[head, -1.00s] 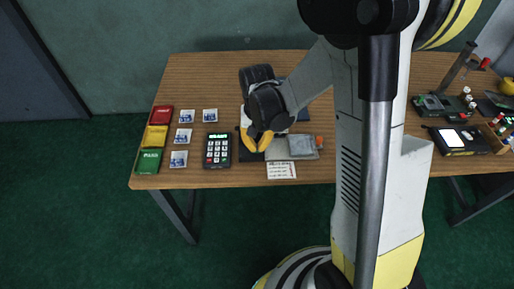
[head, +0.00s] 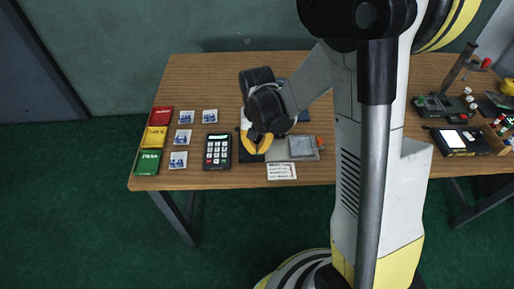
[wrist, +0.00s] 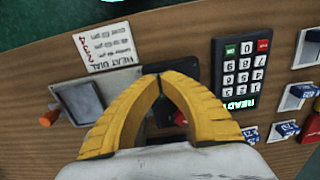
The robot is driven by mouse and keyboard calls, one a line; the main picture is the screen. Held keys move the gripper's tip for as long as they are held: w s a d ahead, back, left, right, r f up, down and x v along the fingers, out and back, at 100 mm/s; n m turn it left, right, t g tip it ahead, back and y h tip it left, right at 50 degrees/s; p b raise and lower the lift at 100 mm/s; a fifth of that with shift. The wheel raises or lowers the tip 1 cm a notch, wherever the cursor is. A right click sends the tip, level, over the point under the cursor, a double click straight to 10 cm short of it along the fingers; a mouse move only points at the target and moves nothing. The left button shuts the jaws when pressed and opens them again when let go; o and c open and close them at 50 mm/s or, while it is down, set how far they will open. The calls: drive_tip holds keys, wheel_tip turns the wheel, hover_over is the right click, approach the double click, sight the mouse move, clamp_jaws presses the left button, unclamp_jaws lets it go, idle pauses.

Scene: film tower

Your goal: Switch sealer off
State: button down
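The sealer appears to be the grey unit (head: 278,154) with a square plate and an orange knob (head: 320,141), near the table's front edge. In the wrist view the plate (wrist: 84,103) and orange knob (wrist: 47,117) are at the left. My gripper (head: 254,152) is over the sealer's left side, above a black part (wrist: 182,66). In the wrist view its yellow fingers (wrist: 158,76) meet at the tips, with nothing visible held. A small red part (wrist: 180,118) shows between the fingers, partly hidden. I cannot tell whether the fingers touch anything.
A card reading "HEAT DIAL" (wrist: 109,46) lies by the sealer. A keypad terminal (head: 217,151) stands left of my gripper. Several picture cards (head: 178,160) and red, yellow and green PASS (head: 148,162) blocks lie farther left. Other devices (head: 460,141) stand at the right.

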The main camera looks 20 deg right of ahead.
drive_tip(key=shift+r+p, duration=2.25)
drive_tip(key=shift+r, duration=1.1)
drive_tip(key=shift+r, duration=0.15)
drive_tip(key=s+r+n+t, duration=0.1)
drive_tip(key=s+r+t, duration=0.2)
drive_tip(key=s+r, duration=0.3)
drive_tip(key=s+r+n+t, duration=0.2)
drive_tip(key=s+r+t, duration=0.2)
drive_tip(key=r, duration=0.7)
drive_tip(key=s, duration=0.2)
drive_tip(key=shift+s+n, duration=0.3)
drive_tip(key=shift+s, duration=0.1)
